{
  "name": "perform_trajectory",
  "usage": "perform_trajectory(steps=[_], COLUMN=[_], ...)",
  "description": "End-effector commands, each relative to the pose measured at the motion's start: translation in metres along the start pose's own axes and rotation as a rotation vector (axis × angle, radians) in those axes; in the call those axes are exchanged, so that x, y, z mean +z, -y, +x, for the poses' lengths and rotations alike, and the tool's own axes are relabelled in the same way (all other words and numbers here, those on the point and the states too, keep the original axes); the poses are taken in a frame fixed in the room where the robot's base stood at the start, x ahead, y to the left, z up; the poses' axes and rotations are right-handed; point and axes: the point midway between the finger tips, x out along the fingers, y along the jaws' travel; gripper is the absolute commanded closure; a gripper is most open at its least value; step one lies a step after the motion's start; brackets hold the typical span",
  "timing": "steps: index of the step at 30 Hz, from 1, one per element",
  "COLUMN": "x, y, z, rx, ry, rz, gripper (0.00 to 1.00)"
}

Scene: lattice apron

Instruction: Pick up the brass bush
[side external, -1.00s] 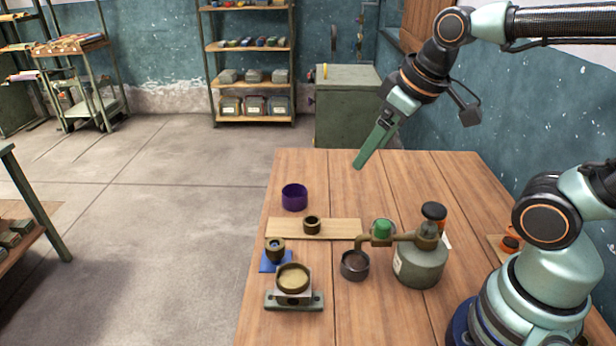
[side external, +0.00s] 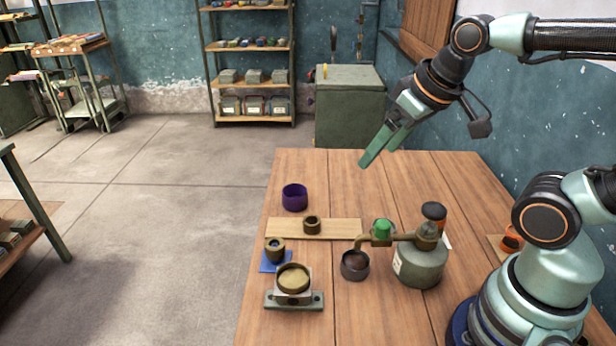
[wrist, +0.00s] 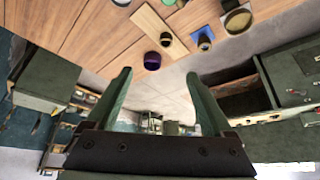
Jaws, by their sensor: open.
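My gripper (side external: 376,150) is open and empty, well above the back of the wooden table. In the wrist view its two fingers (wrist: 159,76) are spread wide with nothing between them. Two small brass-brown rings could be the brass bush; I cannot tell which. One bush (side external: 275,250) stands on a blue pad at the table's left side; it also shows in the wrist view (wrist: 203,40). A darker ring (side external: 311,225) stands on a pale wooden board (side external: 342,229); it shows in the wrist view too (wrist: 166,39). My gripper is above and apart from both.
A purple ring (side external: 294,197) stands behind the board. A block with a brass-coloured round top (side external: 292,280) is at the front left. A grey oil can (side external: 420,264), a dark cup (side external: 355,265) and a green-topped item (side external: 383,231) stand right of the bushes. The table's back is clear.

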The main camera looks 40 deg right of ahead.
Motion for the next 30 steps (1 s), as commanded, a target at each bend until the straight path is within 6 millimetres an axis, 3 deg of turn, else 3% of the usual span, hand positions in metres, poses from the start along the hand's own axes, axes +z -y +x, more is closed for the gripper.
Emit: perform_trajectory(steps=[23, 30], x=[-0.001, -0.024], y=[0.001, 0.017], z=[0.0, 0.01], rx=[-0.001, -0.032], ry=[0.003, 0.084], rz=[-0.01, -0.241], gripper=[0.14, 0.14])
